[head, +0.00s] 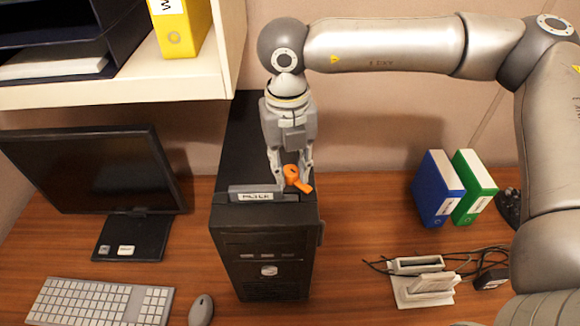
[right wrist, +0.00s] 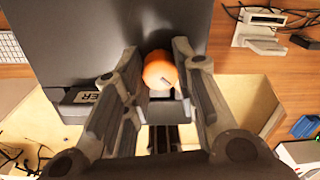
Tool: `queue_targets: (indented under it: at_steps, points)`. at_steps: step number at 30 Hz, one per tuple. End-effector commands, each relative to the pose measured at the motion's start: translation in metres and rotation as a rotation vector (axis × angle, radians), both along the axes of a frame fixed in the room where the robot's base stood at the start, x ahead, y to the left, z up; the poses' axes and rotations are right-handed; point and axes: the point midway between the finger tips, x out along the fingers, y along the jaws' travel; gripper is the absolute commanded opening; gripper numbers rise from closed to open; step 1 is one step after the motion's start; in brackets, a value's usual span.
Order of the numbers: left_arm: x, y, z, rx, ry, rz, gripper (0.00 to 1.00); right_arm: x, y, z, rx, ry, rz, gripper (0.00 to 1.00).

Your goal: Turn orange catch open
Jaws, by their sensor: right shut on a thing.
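The orange catch (head: 303,187) is on top of the black computer tower (head: 262,235), near its front edge and beside a grey labelled strip (head: 255,193). Its lever points toward the lower right in the head view. My right gripper (head: 291,181) comes down from above and is shut on the catch, one finger on each side. In the right wrist view the round orange top of the catch (right wrist: 160,70) shows between the two fingers (right wrist: 158,60). The fingers partly hide the catch. My left gripper is not in view.
A monitor (head: 85,170), keyboard (head: 100,302) and mouse (head: 201,310) are left of the tower. A blue binder (head: 437,190), a green binder (head: 474,187) and a white dock (head: 420,288) with cables are right. A shelf (head: 150,80) overhangs at upper left.

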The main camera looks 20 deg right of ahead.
Motion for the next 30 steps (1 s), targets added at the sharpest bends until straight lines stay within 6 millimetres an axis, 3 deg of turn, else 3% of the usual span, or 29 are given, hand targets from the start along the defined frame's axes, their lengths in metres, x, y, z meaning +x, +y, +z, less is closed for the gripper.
queue_targets:
  at_steps: [2, 3, 8, 25, 30]
  points:
    - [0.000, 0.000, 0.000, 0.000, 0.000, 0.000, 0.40, 0.000, 0.000, 0.001, 0.000, -0.001, -0.001, 0.03]
    - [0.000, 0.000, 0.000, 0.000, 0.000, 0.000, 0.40, 0.000, 0.000, 0.001, -0.001, -0.001, -0.001, 0.28]
    - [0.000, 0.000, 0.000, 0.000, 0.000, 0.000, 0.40, 0.000, 0.000, 0.001, -0.001, -0.001, -0.001, 0.48]
    - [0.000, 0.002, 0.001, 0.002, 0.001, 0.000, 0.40, 0.000, 0.000, 0.000, -0.001, 0.000, -0.002, 0.49]
    - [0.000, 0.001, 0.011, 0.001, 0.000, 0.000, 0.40, 0.000, 0.000, 0.004, -0.002, 0.000, -0.035, 0.49]
